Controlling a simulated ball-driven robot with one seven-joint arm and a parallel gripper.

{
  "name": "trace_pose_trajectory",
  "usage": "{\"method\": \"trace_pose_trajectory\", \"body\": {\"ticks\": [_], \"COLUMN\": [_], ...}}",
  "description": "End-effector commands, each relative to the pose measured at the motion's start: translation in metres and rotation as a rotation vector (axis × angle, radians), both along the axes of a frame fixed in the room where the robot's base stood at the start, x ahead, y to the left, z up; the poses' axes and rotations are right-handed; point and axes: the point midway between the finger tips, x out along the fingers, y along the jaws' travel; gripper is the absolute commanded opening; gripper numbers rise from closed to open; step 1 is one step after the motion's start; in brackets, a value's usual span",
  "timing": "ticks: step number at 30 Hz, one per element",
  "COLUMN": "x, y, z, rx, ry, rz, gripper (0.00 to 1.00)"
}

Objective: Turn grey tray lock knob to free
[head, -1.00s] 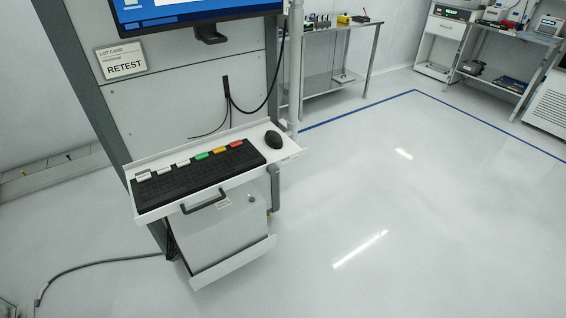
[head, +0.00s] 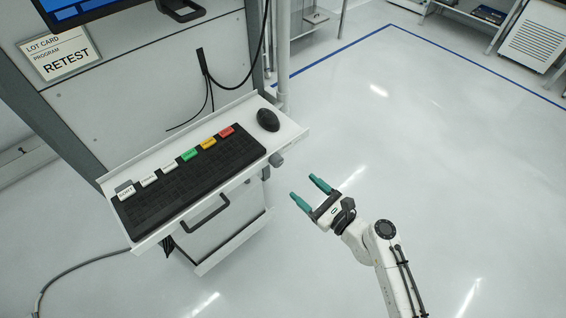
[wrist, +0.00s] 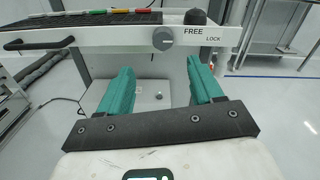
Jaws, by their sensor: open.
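The grey lock knob (wrist: 162,38) is on the front edge of the white keyboard tray (wrist: 110,42) in the wrist view. The words FREE and LOCK are printed to its right; I cannot tell which one it points at. In the head view the knob (head: 276,159) shows small at the tray's right front corner. My gripper (head: 303,187) is open and empty, to the right of and apart from the knob. In the wrist view its teal fingers (wrist: 160,68) are spread, with the knob beyond them and between them in the picture.
A black keyboard (head: 190,175) with coloured key labels and a black mouse (head: 268,119) lie on the tray. A dark handle (head: 205,214) sticks out from the tray's front. A cable (head: 75,262) runs along the floor at left. The floor to the right is open.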

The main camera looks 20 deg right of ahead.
Motion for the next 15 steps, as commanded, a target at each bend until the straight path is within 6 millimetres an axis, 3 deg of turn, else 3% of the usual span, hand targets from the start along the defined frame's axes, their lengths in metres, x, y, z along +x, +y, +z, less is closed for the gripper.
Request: {"method": "trace_pose_trajectory", "body": {"ticks": [5, 15], "x": [0.016, 0.074], "y": [0.002, 0.021], "z": [0.002, 0.002], "rx": [0.037, 0.033], "ry": [0.002, 0.0], "rz": [-0.016, -0.012], "gripper": [0.66, 0.66]}}
